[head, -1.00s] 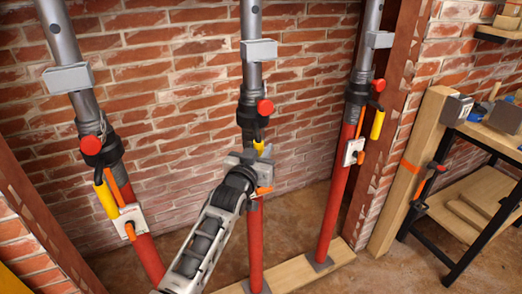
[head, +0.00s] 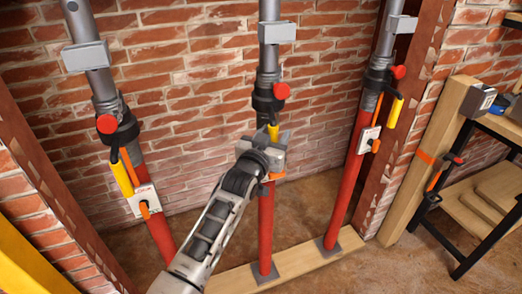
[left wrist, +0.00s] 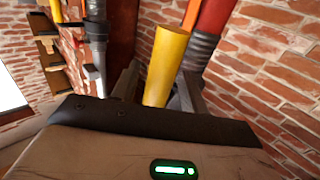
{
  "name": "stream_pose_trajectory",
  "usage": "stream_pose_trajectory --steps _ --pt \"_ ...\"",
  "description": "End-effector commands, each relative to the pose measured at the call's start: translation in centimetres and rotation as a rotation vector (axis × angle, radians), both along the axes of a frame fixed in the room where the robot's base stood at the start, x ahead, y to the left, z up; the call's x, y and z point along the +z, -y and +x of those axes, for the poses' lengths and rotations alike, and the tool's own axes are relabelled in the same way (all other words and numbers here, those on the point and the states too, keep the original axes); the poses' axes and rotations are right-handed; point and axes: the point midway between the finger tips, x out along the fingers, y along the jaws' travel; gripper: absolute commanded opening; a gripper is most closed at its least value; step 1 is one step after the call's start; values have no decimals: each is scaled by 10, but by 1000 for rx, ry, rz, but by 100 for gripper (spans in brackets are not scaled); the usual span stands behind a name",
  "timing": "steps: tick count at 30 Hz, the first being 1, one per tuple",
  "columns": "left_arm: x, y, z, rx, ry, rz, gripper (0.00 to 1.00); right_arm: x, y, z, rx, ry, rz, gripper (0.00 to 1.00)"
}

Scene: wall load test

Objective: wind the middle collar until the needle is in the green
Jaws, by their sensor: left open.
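The middle prop has a grey upper tube, a red lower tube (head: 266,225) and a black collar (head: 266,98) with a red knob (head: 281,91). A yellow handle (head: 273,132) hangs below the collar. My left gripper (head: 268,143) is open at the handle's lower part. In the left wrist view, the yellow handle (left wrist: 167,62) stands between the open fingers (left wrist: 155,92); I cannot tell whether they touch it. The gripper covers the area below the collar, and no needle or green zone is readable. My right gripper is not in view.
Similar props stand left (head: 155,235) and right (head: 345,190), each with a collar, yellow handle and white plate. A wooden plank (head: 215,282) lies under the props. A brick wall is behind. A workbench (head: 470,200) stands at right.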

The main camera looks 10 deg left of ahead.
Motion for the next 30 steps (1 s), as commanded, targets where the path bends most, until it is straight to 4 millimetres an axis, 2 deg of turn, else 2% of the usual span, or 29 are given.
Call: stream_pose_trajectory --steps 5,12,18,24,30 --pt "-2 -6 -33 0 -2 1 44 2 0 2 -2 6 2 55" --pt "-1 -18 -90 0 -1 2 44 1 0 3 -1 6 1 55" --pt "0 -26 -128 1 0 2 44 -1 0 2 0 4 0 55" --pt "1 -30 -145 1 2 2 44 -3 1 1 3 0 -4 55" --pt "1 -30 -148 1 3 0 44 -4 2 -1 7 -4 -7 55"
